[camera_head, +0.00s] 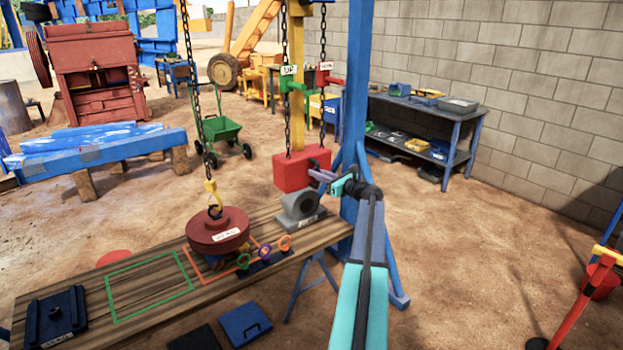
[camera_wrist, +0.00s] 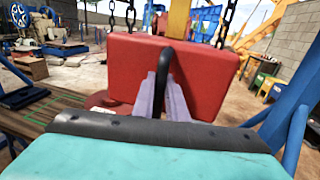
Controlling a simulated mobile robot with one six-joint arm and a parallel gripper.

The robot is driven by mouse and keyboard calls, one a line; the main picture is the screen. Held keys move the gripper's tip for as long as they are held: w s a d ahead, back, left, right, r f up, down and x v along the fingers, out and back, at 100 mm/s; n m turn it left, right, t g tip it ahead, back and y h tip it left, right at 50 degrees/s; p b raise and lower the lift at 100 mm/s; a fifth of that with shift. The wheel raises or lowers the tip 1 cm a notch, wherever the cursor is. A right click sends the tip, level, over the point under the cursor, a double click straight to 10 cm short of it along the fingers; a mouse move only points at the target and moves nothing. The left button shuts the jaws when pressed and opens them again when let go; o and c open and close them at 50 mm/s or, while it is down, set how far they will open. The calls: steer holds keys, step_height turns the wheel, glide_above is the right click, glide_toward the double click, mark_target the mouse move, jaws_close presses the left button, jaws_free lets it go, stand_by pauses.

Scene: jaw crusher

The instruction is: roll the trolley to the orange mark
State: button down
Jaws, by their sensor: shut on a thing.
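My gripper (camera_head: 322,180) is shut on the dark handle of a red block (camera_head: 303,168). In the wrist view the fingers (camera_wrist: 165,95) close around that dark handle (camera_wrist: 165,65) in front of the red block (camera_wrist: 130,65). Chains run up from the block, out of view. A round red weight (camera_head: 217,230) hangs from a yellow hook (camera_head: 212,192) on another chain, over the wooden bench. An orange outline (camera_head: 188,262) shows partly beneath the weight; whether they touch is unclear. No overhead trolley shows. A green wheeled cart (camera_head: 218,128) stands behind.
The bench (camera_head: 60,305) carries a green outline (camera_head: 150,290), a grey bearing block (camera_head: 300,207), coloured rings (camera_head: 264,252) and a dark blue plate (camera_head: 55,318). A blue post (camera_head: 356,80) stands by my gripper. A blue shelf table (camera_head: 440,115) lines the wall.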

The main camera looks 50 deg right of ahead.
steer(key=shift+s+d, duration=0.2)
steer(key=shift+d, duration=0.3)
steer(key=shift+f, duration=0.2)
steer(key=c, duration=1.8)
jaws_free()
steer(key=shift+s+r, duration=0.15)
steer(key=shift+s, duration=0.05)
steer(key=shift+o, duration=0.2)
steer(key=shift+w, duration=0.1)
steer(key=s+b, duration=0.4)
steer(key=s, duration=0.9)
steer(key=shift+s+a, duration=0.35)
steer(key=shift+s, duration=0.05)
